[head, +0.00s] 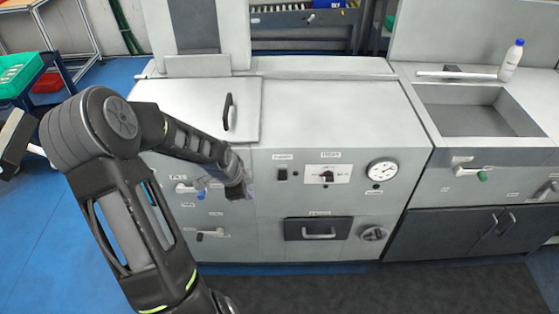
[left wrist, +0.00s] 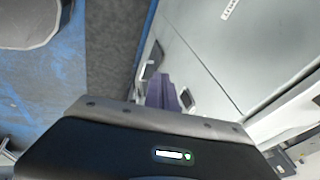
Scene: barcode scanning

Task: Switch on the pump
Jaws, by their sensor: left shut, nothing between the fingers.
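The machine's light grey front panel (head: 300,215) carries the controls. A small black switch (head: 282,175) sits under a label too small to read for sure. To its right is a black rotary knob (head: 327,177) on a white plate, also labelled. I cannot tell for sure which control is the pump's. My left gripper (head: 240,191) is shut and empty, in front of the panel, left of the black switch and apart from it in the picture. Its fingers show in the left wrist view (left wrist: 162,92) near the panel. My right gripper is not in view.
A round gauge (head: 382,169) is right of the knob. Below are a dark drawer (head: 318,229) and a round dial (head: 373,234). Valve handles (head: 209,234) stick out at lower left. A sink (head: 480,118) and white bottle (head: 511,61) are at right.

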